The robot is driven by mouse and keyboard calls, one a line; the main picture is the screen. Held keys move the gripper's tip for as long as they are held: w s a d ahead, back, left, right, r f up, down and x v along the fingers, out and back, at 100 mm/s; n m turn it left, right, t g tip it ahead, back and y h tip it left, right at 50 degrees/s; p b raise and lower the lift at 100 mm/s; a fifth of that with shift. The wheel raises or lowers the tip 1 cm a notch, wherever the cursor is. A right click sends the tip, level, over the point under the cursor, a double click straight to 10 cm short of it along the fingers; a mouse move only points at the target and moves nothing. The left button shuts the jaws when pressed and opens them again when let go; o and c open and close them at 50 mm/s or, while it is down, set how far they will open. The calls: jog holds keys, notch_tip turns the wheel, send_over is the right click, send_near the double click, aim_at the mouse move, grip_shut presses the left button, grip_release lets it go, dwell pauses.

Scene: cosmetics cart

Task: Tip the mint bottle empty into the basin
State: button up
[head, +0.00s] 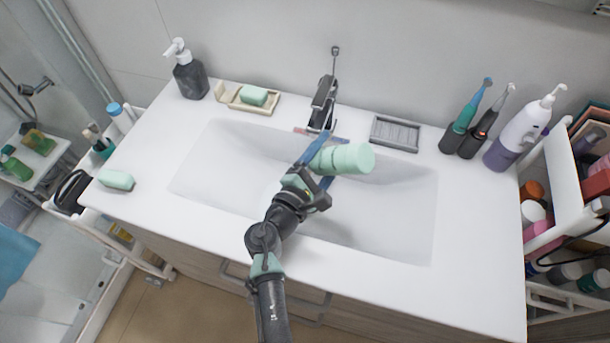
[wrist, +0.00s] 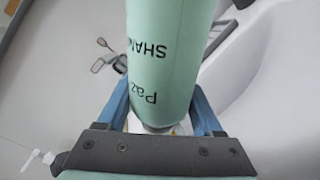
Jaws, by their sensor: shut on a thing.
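The mint bottle (head: 348,159) is held over the white basin (head: 400,215), lying roughly on its side in the head view. Its wide end points right. My gripper (head: 322,161) is shut on it, with blue fingers on either side of it. In the wrist view the mint bottle (wrist: 165,60) fills the upper middle, its dark lettering upside down, between the blue fingers of my gripper (wrist: 160,110). The bottle's narrower end is mostly hidden by my gripper. I cannot see any liquid leaving it.
The faucet (head: 322,103) stands just behind the bottle. A soap dish (head: 237,101), a dark pump bottle (head: 189,78) and a grey tray (head: 395,133) line the back. Toothbrushes (head: 465,120) and a purple-white pump bottle (head: 520,132) stand at right. A mint soap bar (head: 116,180) lies at left.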

jog(key=shift+r+p, duration=0.45)
jog(key=shift+r, duration=0.15)
dwell(1.7)
